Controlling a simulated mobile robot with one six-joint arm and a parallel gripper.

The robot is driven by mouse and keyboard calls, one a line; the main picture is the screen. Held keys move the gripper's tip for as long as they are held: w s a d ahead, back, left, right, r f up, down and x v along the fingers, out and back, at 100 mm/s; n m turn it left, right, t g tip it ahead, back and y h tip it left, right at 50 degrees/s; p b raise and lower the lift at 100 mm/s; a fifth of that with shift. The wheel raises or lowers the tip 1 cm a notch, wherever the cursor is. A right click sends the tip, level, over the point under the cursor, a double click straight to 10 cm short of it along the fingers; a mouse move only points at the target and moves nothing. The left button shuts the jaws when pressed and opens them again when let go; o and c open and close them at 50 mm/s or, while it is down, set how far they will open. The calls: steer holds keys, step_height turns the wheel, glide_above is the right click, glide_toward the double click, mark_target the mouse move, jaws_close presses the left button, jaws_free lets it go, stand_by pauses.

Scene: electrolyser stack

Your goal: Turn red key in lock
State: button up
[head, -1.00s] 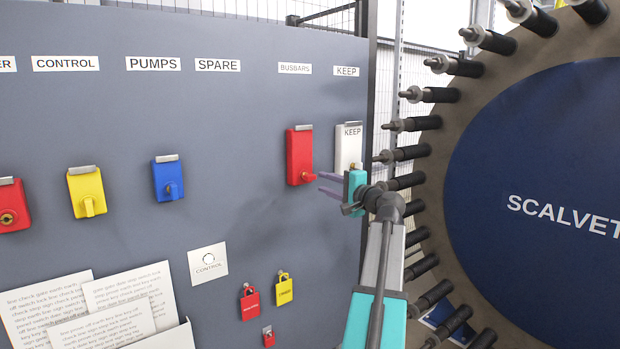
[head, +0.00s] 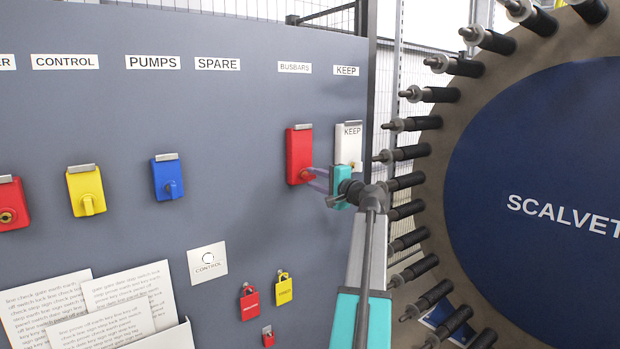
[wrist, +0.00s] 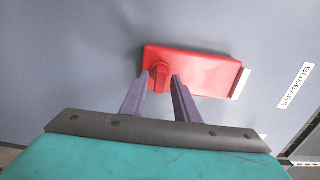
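The red lock box (head: 298,150) hangs on the grey panel under the BUSBARS label. Its red key (wrist: 160,73) shows in the wrist view near one end of the box (wrist: 205,72); in the head view the fingers partly cover it. My gripper (head: 314,178) has come to the key from the right. In the wrist view my gripper's purple fingers (wrist: 159,80) stand one on each side of the key, with a small gap showing on both sides. The gripper is open; I see no firm contact.
A white KEEP box (head: 348,143) hangs just right of the red box, close to my gripper. The bolted round end plate (head: 530,60) stands further right. Blue (head: 167,177) and yellow (head: 86,190) lock boxes hang to the left. Bare panel lies left of the red box.

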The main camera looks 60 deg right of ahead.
steer(key=shift+c, duration=0.4)
jaws_close()
steer(key=shift+r+m+p, duration=0.15)
steer(key=shift+m+p, duration=0.35)
steer(key=shift+p, duration=0.15)
steer(key=shift+m+p, duration=1.3)
steer(key=shift+p, duration=0.1)
steer(key=shift+m+p, duration=0.8)
steer(key=shift+p, duration=0.3)
steer(key=shift+m+p, duration=0.9)
steer(key=shift+p, duration=0.1)
